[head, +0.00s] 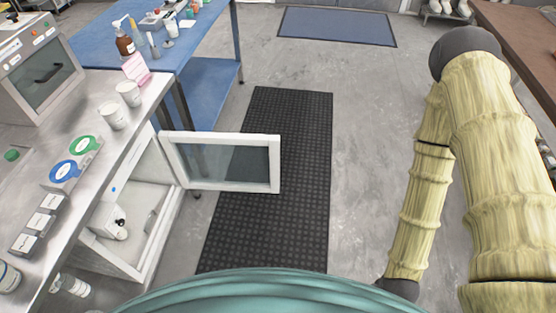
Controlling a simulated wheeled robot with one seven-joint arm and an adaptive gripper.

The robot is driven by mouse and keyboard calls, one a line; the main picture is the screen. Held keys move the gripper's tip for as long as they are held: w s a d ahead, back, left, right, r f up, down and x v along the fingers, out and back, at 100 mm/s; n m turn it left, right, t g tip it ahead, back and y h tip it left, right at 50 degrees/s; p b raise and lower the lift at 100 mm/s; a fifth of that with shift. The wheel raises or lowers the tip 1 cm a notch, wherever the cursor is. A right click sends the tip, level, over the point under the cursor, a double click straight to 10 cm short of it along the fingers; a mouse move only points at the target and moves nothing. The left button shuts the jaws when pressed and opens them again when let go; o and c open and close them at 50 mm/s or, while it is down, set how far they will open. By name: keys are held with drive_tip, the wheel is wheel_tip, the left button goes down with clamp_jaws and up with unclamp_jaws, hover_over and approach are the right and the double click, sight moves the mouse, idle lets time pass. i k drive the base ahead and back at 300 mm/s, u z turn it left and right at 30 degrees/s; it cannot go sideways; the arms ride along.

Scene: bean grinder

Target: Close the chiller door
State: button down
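The chiller door (225,162) is a white frame with a grey glass pane in the head view. It stands wide open, swung out to the right from the chiller over the floor mat. The chiller (150,235) is a white cabinet under the left bench, and its open front shows a pale inside with a small white and dark item (112,222). My arm, in a cream padded sleeve, is at the right, well apart from the door. My gripper is not visible.
A steel bench (140,88) at the left holds white cups, labelled boxes and an oven-like appliance (40,65). A blue table (200,48) stands behind. The black mat (265,200) and grey floor are clear. A brown counter (520,40) is at right.

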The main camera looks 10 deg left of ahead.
sight(168, 139)
drive_tip(key=z, duration=0.25)
drive_tip(key=i, duration=3.9)
drive_tip(key=u, duration=4.25)
